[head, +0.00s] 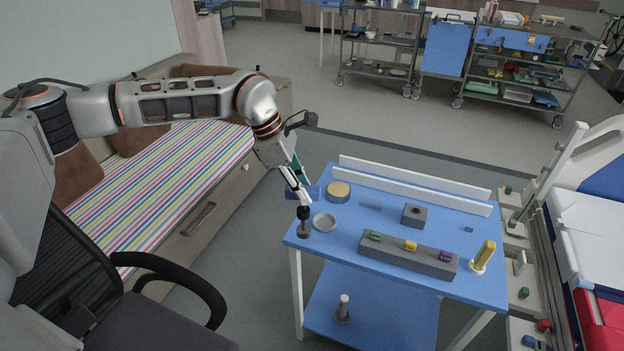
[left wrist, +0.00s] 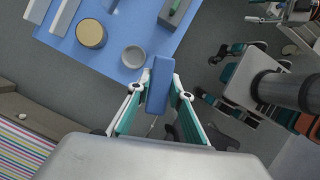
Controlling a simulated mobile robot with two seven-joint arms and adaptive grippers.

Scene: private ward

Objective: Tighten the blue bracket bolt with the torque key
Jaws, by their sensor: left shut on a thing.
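My left gripper (head: 300,195) is at the near left corner of the blue table. It is shut on a blue bar (left wrist: 159,85), which looks like the crosspiece of the torque key. The bar also shows beside the fingers in the head view. A dark shaft (head: 304,213) points down beneath the fingers to a dark round base (head: 304,231) at the table corner; I cannot tell whether they are apart. A blue bolt-like piece (head: 530,342) shows at the lower right, by the bed, partly cut off by the picture edge. My right gripper is out of view.
On the blue table (head: 385,290) are a grey dish (head: 324,222), a gold disc (head: 339,191), a grey holed block (head: 414,215), a rack (head: 405,259) with green, yellow and purple pieces, and a yellow cylinder (head: 485,255). White rails (head: 410,190) edge the back. A black chair (head: 150,310) stands left.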

